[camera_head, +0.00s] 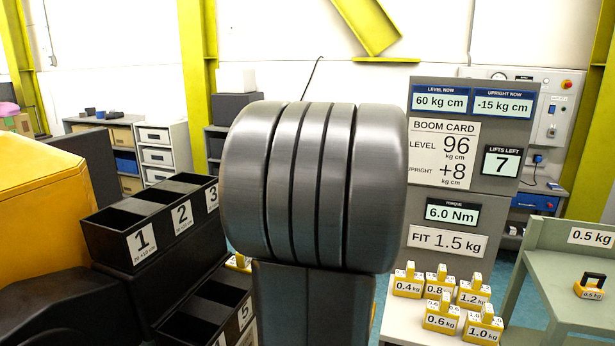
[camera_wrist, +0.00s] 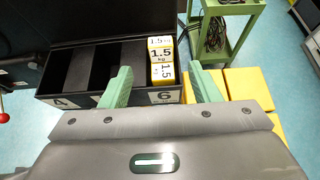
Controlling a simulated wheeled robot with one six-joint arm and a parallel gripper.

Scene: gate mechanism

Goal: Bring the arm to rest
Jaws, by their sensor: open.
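My gripper (camera_wrist: 161,78) shows in the wrist view with its two green fingers wide apart and nothing held between them. A yellow and white 1.5 kg weight (camera_wrist: 162,68) stands in the compartment labelled 6 of a black bin (camera_wrist: 72,32), beyond and between the fingertips. I see no contact between the fingers and the weight. In the head view, my arm's grey link fills the middle and hides what is behind it; the gripper is not visible there.
The head view shows black numbered bins (camera_head: 150,215) at left and several weights (camera_head: 441,313) below a grey panel (camera_head: 473,86) reading "FIT 1.5 kg". A green-grey table (camera_head: 560,262) holds a 0.5 kg weight (camera_head: 590,288). Yellow blocks (camera_wrist: 245,85) lie right of the bin.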

